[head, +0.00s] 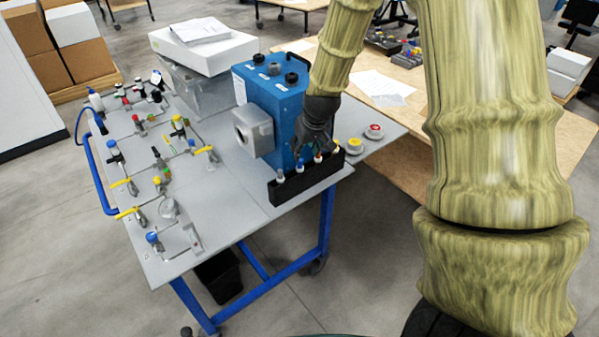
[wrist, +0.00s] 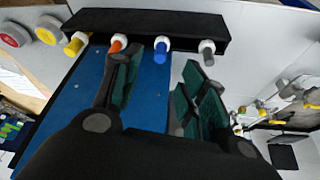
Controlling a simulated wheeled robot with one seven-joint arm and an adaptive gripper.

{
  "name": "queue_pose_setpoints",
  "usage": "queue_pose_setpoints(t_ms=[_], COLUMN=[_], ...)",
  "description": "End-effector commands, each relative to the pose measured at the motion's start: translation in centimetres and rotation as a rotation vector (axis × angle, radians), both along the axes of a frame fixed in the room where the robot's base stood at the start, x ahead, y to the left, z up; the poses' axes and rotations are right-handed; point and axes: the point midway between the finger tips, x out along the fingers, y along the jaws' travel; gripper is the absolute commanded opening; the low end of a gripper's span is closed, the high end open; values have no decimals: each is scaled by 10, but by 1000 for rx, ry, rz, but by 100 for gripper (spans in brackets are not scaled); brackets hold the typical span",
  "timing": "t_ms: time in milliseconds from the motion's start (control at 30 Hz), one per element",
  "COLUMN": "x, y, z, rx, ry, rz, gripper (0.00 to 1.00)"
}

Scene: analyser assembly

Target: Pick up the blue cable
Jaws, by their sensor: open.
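The blue cable (wrist: 160,53) shows in the wrist view as a short blue plug with a white collar at the black holder (wrist: 135,23). It sits between an orange plug (wrist: 116,46) and a grey plug (wrist: 208,58). My gripper (wrist: 158,72) is open, its dark green-padded fingers spread to either side of the blue plug, with nothing held. Whether a finger touches a plug I cannot tell. In the head view my gripper (head: 312,140) is just above the black holder (head: 312,184) at the table's front edge, and the blue cable (head: 300,165) is a small blue spot below it.
A blue analyser box (head: 272,105) stands right behind the holder, close to my gripper. A yellow plug (wrist: 75,44) is also in the row. Valves and tubing (head: 160,170) cover the table's left side. Two round buttons (head: 374,131) lie to the right.

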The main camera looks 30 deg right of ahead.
Motion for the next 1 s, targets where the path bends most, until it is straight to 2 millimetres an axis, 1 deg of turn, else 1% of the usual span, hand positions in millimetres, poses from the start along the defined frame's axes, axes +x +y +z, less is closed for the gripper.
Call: queue_pose_setpoints(t_ms=[100,300,667,1000], x=[4,11,17,30], y=[-1,-2,-3,-5], z=[-12,-29,-40,-65], rx=[1,0,1,1], ry=[2,2,1,3], rz=[-1,0,-1,-2], gripper=[42,42,42,42])
